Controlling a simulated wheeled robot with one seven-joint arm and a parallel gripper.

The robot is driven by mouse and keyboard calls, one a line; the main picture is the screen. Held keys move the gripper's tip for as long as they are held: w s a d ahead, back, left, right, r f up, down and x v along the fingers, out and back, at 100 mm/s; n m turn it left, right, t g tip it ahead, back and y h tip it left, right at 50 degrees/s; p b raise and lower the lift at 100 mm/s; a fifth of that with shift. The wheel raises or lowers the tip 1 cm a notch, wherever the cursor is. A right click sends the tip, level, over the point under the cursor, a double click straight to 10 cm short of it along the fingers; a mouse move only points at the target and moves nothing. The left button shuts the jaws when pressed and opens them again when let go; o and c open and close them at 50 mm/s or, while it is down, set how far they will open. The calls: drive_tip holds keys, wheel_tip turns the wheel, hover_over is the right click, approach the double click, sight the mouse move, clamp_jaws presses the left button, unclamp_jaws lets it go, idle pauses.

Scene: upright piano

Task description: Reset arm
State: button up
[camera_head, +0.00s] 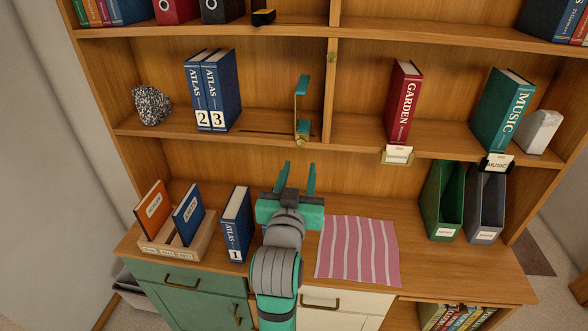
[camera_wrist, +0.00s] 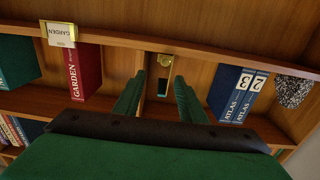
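My gripper (camera_head: 299,172) is in the middle of the head view, above the lower counter and between the blue ATLAS 1 book (camera_head: 237,226) and the striped cloth (camera_head: 358,250). Its two green fingers point toward the shelf and stand apart with nothing between them. In the wrist view my gripper (camera_wrist: 158,88) also shows open and empty, with the shelf upside down behind it. A green upright piece with a brass knob (camera_head: 302,108) stands at the middle shelf beyond the fingers, and it appears between them in the wrist view (camera_wrist: 164,78).
ATLAS 2 and 3 (camera_head: 212,90), a speckled stone (camera_head: 152,105), the red GARDEN book (camera_head: 403,102) and the MUSIC book (camera_head: 503,108) stand on the middle shelf. A wooden tray (camera_head: 178,248) holding books is left. Green and grey file holders (camera_head: 442,202) stand right.

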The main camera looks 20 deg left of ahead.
drive_tip(key=shift+s+a, duration=0.15)
drive_tip(key=shift+a, duration=0.25)
drive_tip(key=s+d+f, duration=0.4)
drive_tip(key=s+f, duration=0.1)
drive_tip(key=f, duration=0.4)
drive_tip(key=s+d+f+g+h, duration=0.1)
drive_tip(key=s+d+f, duration=0.3)
drive_tip(key=f, duration=0.4)
drive_tip(key=s+d+f, duration=0.4)
drive_tip(key=s+f, duration=0.1)
drive_tip(key=f, duration=0.4)
drive_tip(key=s+d+f+h, duration=0.1)
drive_tip(key=s+d+f, duration=0.1)
drive_tip(key=s, duration=0.7)
drive_tip(key=s+d+f+m+h, duration=0.1)
drive_tip(key=s+d, duration=0.2)
drive_tip(key=s, duration=0.5)
drive_tip(key=s+d+f+m+g, duration=0.1)
drive_tip(key=s+d+f, duration=0.1)
drive_tip(key=s, duration=0.7)
drive_tip(key=shift+s+d+f+h, duration=0.35)
drive_tip(key=shift+d+h, duration=0.05)
drive_tip(key=shift+d, duration=0.05)
